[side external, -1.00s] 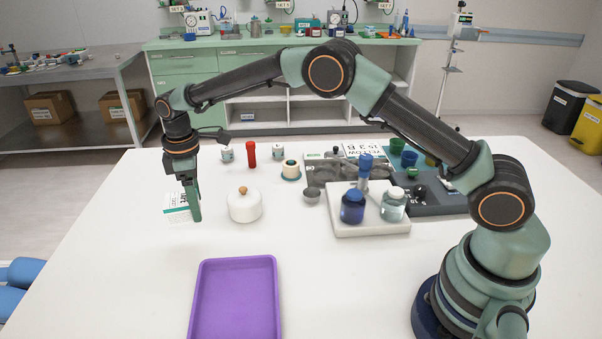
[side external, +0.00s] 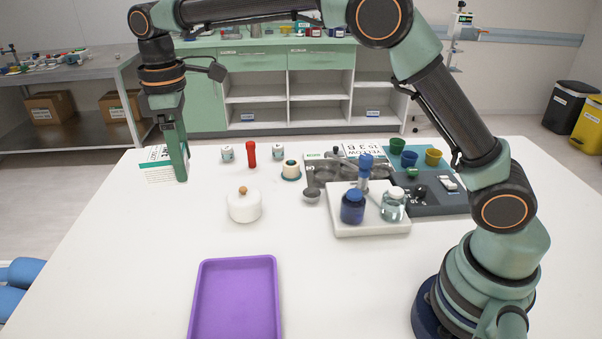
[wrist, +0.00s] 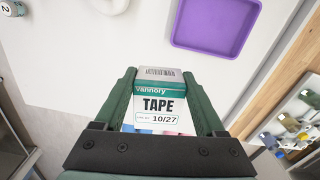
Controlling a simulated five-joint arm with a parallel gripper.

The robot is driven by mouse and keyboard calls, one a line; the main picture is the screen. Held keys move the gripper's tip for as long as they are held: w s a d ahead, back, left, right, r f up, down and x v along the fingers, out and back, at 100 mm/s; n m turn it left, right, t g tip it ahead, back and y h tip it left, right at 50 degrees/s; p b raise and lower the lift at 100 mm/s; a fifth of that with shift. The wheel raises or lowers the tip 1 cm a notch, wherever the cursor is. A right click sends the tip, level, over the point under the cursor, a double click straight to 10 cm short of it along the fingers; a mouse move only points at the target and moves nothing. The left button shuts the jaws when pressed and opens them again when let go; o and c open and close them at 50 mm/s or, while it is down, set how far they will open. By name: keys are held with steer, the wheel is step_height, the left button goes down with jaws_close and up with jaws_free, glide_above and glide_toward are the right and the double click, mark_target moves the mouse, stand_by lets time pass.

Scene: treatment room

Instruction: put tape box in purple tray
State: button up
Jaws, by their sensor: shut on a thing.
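The tape box (wrist: 160,105) is a white and green carton marked TAPE, between my fingers in the wrist view. My gripper (wrist: 160,75) is shut on it, with one green finger along each side. In the side view the box (side external: 155,166) shows at the left, partly hidden behind my gripper (side external: 181,172), near the table's far left edge. It appears raised above the table. The purple tray (side external: 237,300) lies empty at the table's front, nearer the camera than my gripper. The tray also shows in the wrist view (wrist: 213,35), at the upper right.
A white lidded jar (side external: 244,207) stands between my gripper and the tray. A red tube (side external: 251,154) and small white bottles stand behind it. A white stand (side external: 372,228) with a blue jar is to the right. The table around the tray is clear.

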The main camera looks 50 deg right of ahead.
steer(key=s+a, duration=0.2)
steer(key=s, duration=0.7)
steer(key=m, duration=0.2)
glide_above(253, 305)
steer(key=f, duration=0.1)
step_height(253, 305, down, 20)
steer(key=shift+r, duration=0.1)
steer(key=shift+f, duration=0.2)
steer(key=o, duration=1.4)
